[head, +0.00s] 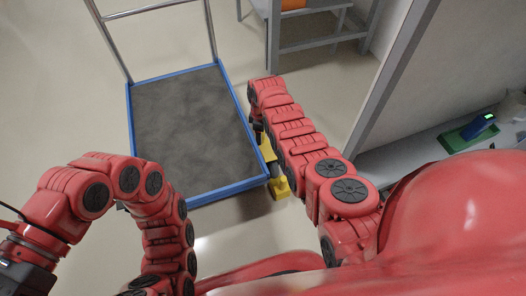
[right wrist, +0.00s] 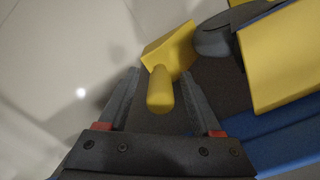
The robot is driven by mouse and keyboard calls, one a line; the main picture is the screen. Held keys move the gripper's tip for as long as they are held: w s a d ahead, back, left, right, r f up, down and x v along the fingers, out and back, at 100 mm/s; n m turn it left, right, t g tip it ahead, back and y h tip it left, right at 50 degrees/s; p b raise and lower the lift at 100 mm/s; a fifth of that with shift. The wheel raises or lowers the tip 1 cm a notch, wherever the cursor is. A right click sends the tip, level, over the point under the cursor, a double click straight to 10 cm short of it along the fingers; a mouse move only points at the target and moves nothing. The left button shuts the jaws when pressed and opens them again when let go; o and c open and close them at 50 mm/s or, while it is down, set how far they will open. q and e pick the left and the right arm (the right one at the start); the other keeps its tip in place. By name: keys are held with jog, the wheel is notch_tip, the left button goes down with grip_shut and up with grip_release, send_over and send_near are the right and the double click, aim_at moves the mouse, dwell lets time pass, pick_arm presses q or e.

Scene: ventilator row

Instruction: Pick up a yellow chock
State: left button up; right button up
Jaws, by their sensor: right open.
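A yellow chock (right wrist: 167,50) with a rounded handle (right wrist: 160,90) lies on the floor in the right wrist view. My right gripper (right wrist: 158,73) is open, with its two dark fingers on either side of the handle. Whether either finger touches it I cannot tell. In the head view, a yellow chock (head: 279,187) shows at the near right corner of the cart, and my right gripper (head: 257,126) is largely hidden by its own arm. My left arm bends to the lower left, and its gripper fingers do not show.
The cart (head: 187,196) has a blue rim and a grey deck, empty in view. Beside the chock are a dark wheel (right wrist: 215,37) and a large yellow piece (right wrist: 285,60). A shelf with a green item (head: 466,138) stands right. Floor left of the cart is clear.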

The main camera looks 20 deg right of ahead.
jog(key=shift+c, duration=0.2)
grip_shut()
dwell(1.3)
